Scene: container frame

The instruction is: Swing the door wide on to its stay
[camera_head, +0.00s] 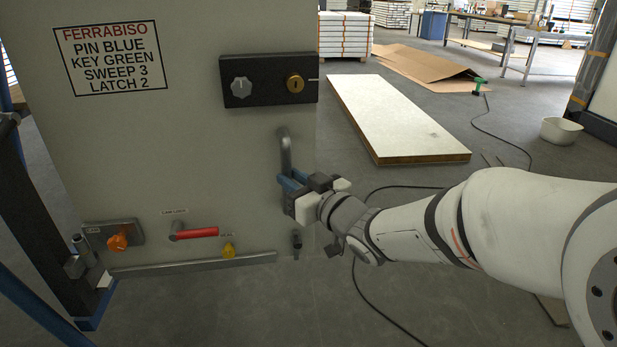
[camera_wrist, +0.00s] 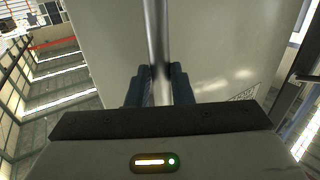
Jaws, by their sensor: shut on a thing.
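The grey door (camera_head: 190,155) fills the left of the head view and its panel also shows in the wrist view (camera_wrist: 230,45). A metal bar handle (camera_head: 286,150) stands on it near its right edge. My gripper (camera_head: 290,184) is shut on the lower part of this handle. In the wrist view the blue fingers of my gripper (camera_wrist: 160,88) sit on both sides of the handle bar (camera_wrist: 158,30). I cannot make out the stay for certain.
The door carries a black panel with knobs (camera_head: 268,79), a red lever (camera_head: 195,233), an orange knob (camera_head: 118,241) and a yellow tab (camera_head: 228,250). A white slab (camera_head: 390,115) lies on the floor behind. A white tub (camera_head: 560,130) stands right. A dark cable crosses the floor.

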